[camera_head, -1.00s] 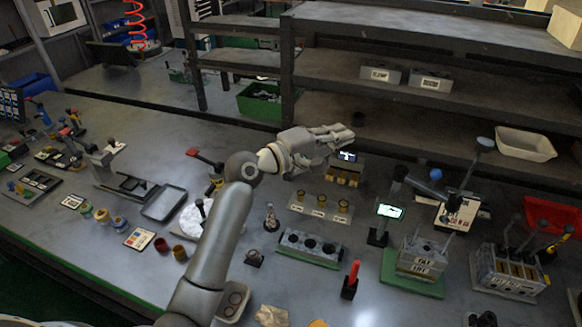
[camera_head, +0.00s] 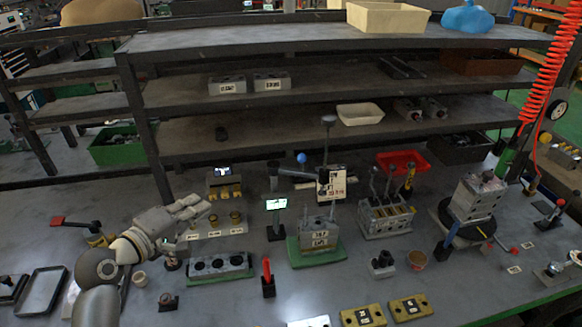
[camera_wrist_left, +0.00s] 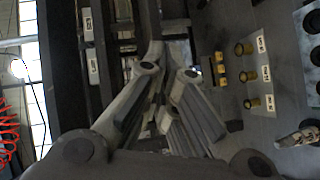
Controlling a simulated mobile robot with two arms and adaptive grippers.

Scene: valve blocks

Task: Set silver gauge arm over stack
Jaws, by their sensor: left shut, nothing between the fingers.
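A grey arm (camera_head: 297,173) on a dark post, with a blue ball above it, reaches right toward a white card near the back of the bench; I cannot tell for sure that it is the silver gauge arm. A stack of grey blocks (camera_head: 476,198) stands on a round dark base at the right. Another grey block (camera_head: 318,232) sits on a green plate mid-bench. My left gripper (camera_head: 206,207) is shut and empty above the bench at left, apart from both. Its fingers (camera_wrist_left: 166,85) also show in the left wrist view. My right gripper is out of view.
A green-screened stand (camera_head: 276,205) and a grey block with round holes (camera_head: 221,265) stand near my left gripper. A valve block with levers (camera_head: 385,215) is right of centre. Shelves (camera_head: 300,90) rise behind. Yellow plates (camera_head: 363,316) lie in front.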

